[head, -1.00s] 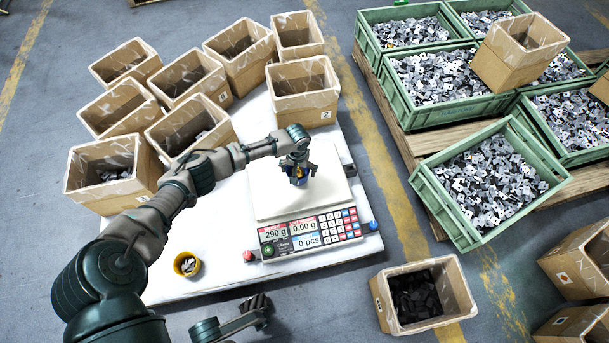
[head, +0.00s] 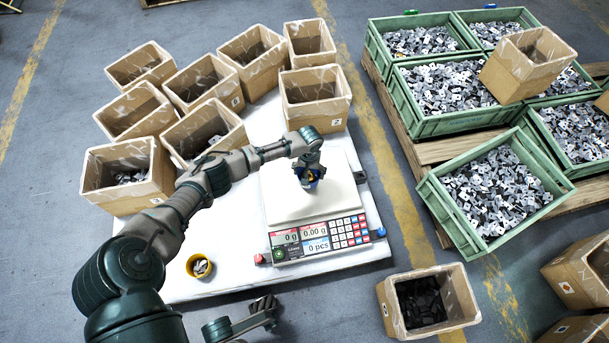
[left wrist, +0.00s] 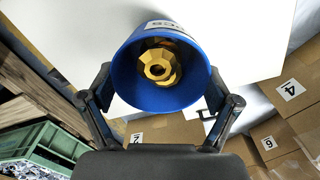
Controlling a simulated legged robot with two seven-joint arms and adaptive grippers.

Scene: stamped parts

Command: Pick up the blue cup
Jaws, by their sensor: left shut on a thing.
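The blue cup (head: 312,183) is mostly hidden under my left gripper (head: 308,172) in the head view, over the pan of the white scale (head: 340,205). In the left wrist view the blue cup (left wrist: 126,76) is seen from its open top, with yellow metal parts inside and a white label on it. The fingers of my left gripper are shut on its two sides. The scale display reads 0 g. A dark part of my other arm (head: 262,308) shows at the bottom edge; its finger state is unclear.
Several cardboard boxes (head: 140,172) stand behind and left of the scale. A small yellow cup (head: 190,270) with parts sits on the white table (head: 235,280). Green crates (head: 433,200) of stamped parts are at right. A box (head: 470,310) with dark parts stands in front.

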